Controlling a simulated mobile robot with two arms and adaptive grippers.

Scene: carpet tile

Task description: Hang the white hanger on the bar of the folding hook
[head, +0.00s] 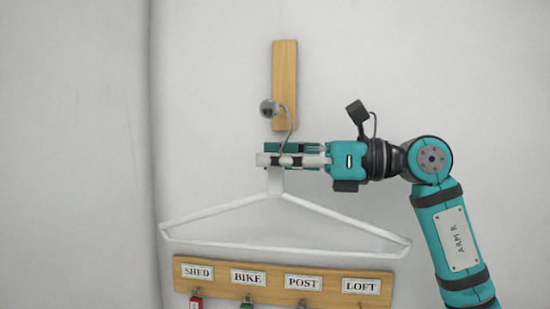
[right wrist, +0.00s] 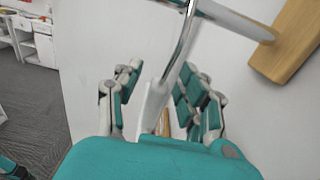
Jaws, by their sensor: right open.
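The white hanger (head: 285,202) hangs level in front of the wall, its metal hook (head: 291,128) rising to the bar of the folding hook. The bar's round grey end (head: 268,108) points towards the head camera. The hanger's hook appears to lie over the bar, just behind this end; its tip is hidden. In the right wrist view the metal hook (right wrist: 183,48) meets the grey bar (right wrist: 235,22) at the top edge. My right gripper (head: 264,155) is open, its fingers on either side of the hanger's white neck (right wrist: 154,105), with gaps visible.
The folding hook is on an upright wooden board (head: 285,70) on the wall. Below the hanger is a wooden key rack (head: 228,288) labelled SHED, BIKE, POST and LOFT, with keys hanging. A wall corner runs down at the left. White shelving (right wrist: 38,40) stands far off in the wrist view.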

